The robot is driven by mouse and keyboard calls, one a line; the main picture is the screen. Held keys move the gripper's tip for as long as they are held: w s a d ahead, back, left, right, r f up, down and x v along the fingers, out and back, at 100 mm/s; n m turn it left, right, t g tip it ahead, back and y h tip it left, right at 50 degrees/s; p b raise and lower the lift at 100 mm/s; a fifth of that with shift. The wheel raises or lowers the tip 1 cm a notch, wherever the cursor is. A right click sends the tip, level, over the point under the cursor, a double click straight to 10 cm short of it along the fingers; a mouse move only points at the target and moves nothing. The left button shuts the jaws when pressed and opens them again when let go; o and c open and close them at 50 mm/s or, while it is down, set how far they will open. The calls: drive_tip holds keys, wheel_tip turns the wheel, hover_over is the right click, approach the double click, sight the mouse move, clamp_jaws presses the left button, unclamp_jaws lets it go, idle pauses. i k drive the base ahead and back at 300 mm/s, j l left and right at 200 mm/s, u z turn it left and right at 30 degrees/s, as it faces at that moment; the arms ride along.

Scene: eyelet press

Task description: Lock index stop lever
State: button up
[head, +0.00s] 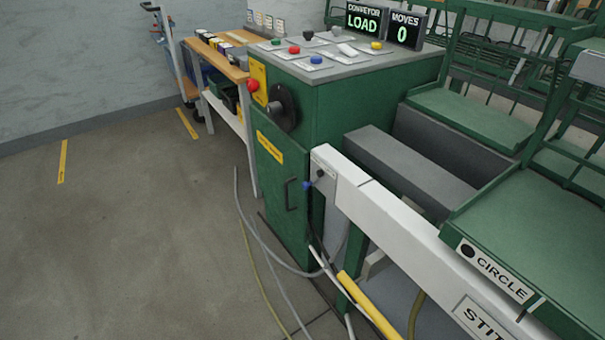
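A small lever with a blue tip (307,185) sticks out to the left from a dark pivot on the near end of the white rail (375,208). It looks like the index stop lever, but its label is too small to read. A light plate (327,173) is around its pivot. Whether the lever is locked cannot be told from here. My gripper is not in view.
A green cabinet (277,207) with buttons on top stands behind the lever; its display (367,18) reads CONVEYOR LOAD, another (407,29) MOVES 0. A "CIRCLE" tray (550,225) is at right. Hoses (262,238) trail on the floor. The left floor is open.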

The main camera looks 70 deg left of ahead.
sight(320, 173)
drive_tip(key=u, duration=1.6)
drive_tip(key=i+j+u, duration=0.2)
drive_tip(key=i, duration=0.15)
drive_tip(key=i+j+u, duration=0.25)
drive_tip(key=i+l, duration=0.05)
drive_tip(key=l, duration=0.05)
